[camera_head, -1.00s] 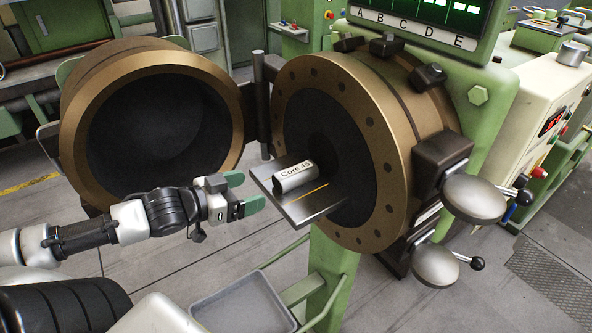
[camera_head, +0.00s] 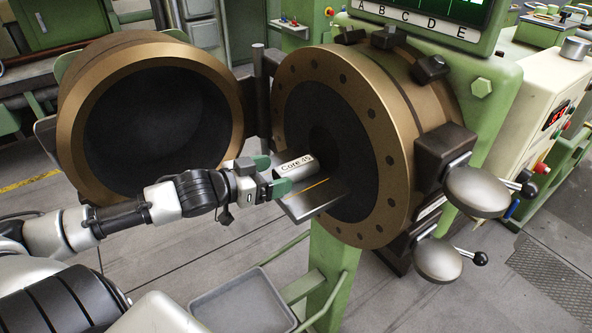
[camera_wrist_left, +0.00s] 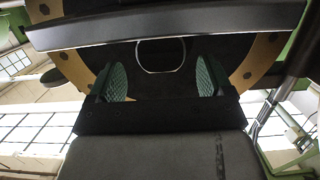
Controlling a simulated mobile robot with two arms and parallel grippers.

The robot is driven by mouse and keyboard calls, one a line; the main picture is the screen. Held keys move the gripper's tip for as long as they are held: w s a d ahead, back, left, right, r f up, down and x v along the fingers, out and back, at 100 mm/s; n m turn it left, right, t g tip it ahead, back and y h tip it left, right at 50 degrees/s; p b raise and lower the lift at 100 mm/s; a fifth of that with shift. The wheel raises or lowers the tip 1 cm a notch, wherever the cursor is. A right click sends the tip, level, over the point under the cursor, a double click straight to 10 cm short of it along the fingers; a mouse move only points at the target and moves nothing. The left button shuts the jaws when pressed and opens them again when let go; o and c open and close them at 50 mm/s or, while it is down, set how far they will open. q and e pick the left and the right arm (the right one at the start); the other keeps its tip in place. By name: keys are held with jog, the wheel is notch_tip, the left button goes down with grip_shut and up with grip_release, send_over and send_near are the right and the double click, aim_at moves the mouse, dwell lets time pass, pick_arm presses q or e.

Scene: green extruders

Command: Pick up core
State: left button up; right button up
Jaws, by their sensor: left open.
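The core (camera_head: 297,168) is a small silver cylinder with a white label reading "Core 45". It lies on a flat metal tray (camera_head: 318,203) that sticks out of the round bronze-rimmed extruder opening (camera_head: 346,120). My left gripper (camera_head: 272,174) is open, its green fingertips at the near end of the core. In the left wrist view, the core's round end (camera_wrist_left: 161,56) shows ahead, between and beyond the two green fingers (camera_wrist_left: 160,80). Whether the fingers touch the core cannot be told. My right gripper is not in view.
The open round door (camera_head: 160,125) stands to the left of the extruder. Two round metal discs with handles (camera_head: 476,191) stick out on the right. A grey bin (camera_head: 243,302) sits below the tray. A screen panel (camera_head: 420,22) is above.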

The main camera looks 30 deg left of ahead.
aim_at(290, 170)
pick_arm(q)
jog(key=shift+p+x, duration=0.7)
jog(key=shift+x, duration=1.15)
jog(key=shift+w+d+f, duration=0.15)
jog(key=shift+w+f, duration=0.2)
jog(key=shift+w, duration=0.25)
jog(key=c, duration=1.2)
